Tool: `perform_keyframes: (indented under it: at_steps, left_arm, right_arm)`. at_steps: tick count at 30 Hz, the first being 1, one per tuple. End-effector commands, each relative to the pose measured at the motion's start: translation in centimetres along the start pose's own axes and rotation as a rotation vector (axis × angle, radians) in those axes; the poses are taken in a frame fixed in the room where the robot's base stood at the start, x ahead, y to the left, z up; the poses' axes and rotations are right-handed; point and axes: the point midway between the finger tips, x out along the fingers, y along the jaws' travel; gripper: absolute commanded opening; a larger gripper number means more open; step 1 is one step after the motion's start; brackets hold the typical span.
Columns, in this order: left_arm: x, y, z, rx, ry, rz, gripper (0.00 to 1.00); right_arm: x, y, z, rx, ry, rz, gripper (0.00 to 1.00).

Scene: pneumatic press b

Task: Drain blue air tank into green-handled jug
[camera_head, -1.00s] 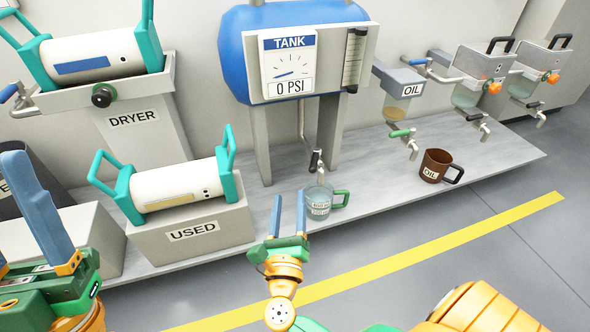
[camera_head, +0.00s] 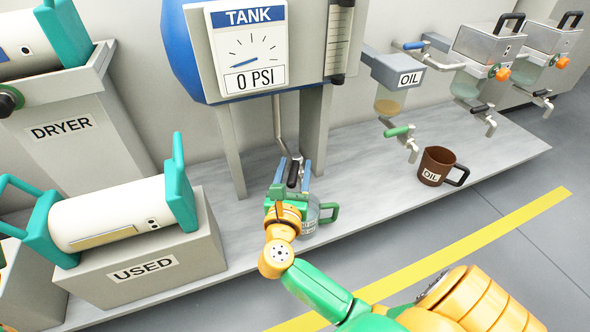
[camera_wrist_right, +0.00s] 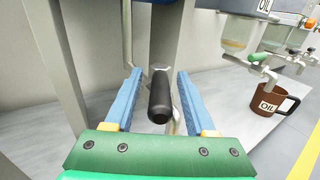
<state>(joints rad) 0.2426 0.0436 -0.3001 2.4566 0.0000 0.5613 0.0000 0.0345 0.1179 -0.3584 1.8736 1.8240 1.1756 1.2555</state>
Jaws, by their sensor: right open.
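The blue air tank (camera_head: 182,50) stands behind a gauge panel marked TANK that reads 0 PSI. A drain pipe (camera_head: 279,125) comes down under it to a valve with a black handle (camera_head: 293,174). My right gripper (camera_head: 294,172) is open, its blue fingers on either side of this handle. In the right wrist view the black handle (camera_wrist_right: 160,98) lies between the two fingers, with a gap on each side. The clear jug with the green handle (camera_head: 327,214) stands on the shelf under the valve, partly hidden behind my right gripper. My left gripper is out of view.
A brown OIL mug (camera_head: 437,166) stands on the grey shelf (camera_head: 365,190) to the right, below the oil unit (camera_head: 395,75) with its green-handled tap. The USED box (camera_head: 150,265) holding a white canister is at the left. Tank legs flank the drain pipe.

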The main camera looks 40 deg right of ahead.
Motion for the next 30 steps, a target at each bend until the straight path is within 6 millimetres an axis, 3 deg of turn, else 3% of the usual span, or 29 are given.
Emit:
perform_keyframes:
  at_steps: [7, 8, 13, 14, 30]
  left_arm:
    - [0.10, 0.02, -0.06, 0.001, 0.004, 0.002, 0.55]
    - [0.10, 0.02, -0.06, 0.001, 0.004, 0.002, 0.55]
    - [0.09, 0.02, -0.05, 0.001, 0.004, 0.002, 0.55]
    - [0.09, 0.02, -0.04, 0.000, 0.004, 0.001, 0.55]
    - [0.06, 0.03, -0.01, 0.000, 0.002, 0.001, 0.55]
  right_arm:
    - [0.33, -0.01, 0.03, -0.001, 0.001, 0.000, 0.55]
    - [0.32, -0.01, 0.03, -0.001, 0.001, 0.000, 0.50]
    - [0.30, 0.00, 0.02, -0.001, 0.001, 0.000, 0.04]
    - [0.30, 0.00, 0.02, -0.001, 0.001, 0.000, 0.00]
    - [0.28, 0.01, 0.01, -0.002, 0.000, 0.001, 0.00]
